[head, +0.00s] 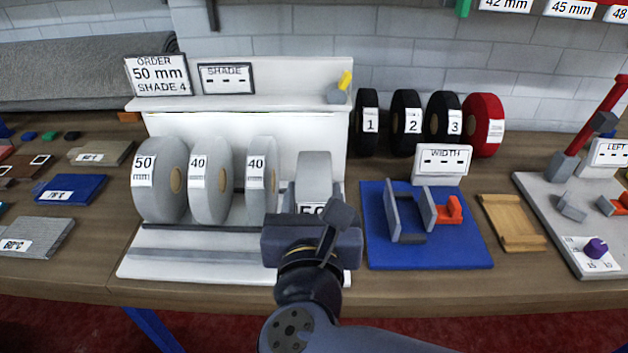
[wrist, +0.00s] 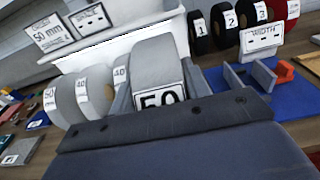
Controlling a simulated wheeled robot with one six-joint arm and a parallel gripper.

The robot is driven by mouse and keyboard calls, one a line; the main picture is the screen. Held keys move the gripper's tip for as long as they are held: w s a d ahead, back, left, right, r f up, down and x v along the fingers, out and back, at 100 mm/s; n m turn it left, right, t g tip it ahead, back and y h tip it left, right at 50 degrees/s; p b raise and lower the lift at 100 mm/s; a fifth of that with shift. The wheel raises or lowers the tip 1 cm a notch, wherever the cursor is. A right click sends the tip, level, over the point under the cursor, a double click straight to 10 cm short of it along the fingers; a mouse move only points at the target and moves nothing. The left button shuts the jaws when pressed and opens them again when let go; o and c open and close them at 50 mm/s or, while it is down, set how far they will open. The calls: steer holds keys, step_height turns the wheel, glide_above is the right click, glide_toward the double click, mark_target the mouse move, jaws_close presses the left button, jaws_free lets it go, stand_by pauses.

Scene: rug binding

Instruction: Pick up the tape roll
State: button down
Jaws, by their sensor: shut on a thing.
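A grey tape roll (head: 315,172) stands upright at the right end of the white rack, with a label that begins "50". It also shows in the wrist view (wrist: 155,62), where the "50" label faces me. My gripper (head: 313,205) is shut on this roll, with one finger on each side of it in the wrist view (wrist: 160,92). My wrist hides the lower part of the roll in the head view, so I cannot tell whether it touches the rack. Three more grey rolls stand to its left, labelled 50 (head: 158,200), 40 (head: 207,200) and 40 (head: 260,200).
The white rack (head: 165,262) has a back shelf with an order sign (head: 158,75) reading 50 mm, shade 4. Black rolls and a red roll (head: 484,122) stand behind on the right. A blue width gauge (head: 440,252) is close on the right, beside a wooden tray (head: 512,222).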

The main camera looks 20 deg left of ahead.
steer(key=v, duration=0.4)
steer(key=shift+s+f+b, duration=0.15)
steer(key=shift+s+b, duration=0.15)
steer(key=shift+s, duration=0.1)
steer(key=shift+s+d+r+g+h+p, duration=0.15)
steer(key=shift+s+d+r+g+p, duration=0.15)
steer(key=shift+s+g, duration=0.45)
steer(key=shift+s+d+r+g+h+p, duration=0.1)
steer(key=shift+s+d+r+g+h, duration=0.2)
steer(key=shift+s, duration=0.75)
steer(key=shift+s+d+r+g+h+p, duration=0.15)
steer(key=shift+s+r+g, duration=0.35)
steer(key=shift+s, duration=0.35)
steer(key=shift+w, duration=0.1)
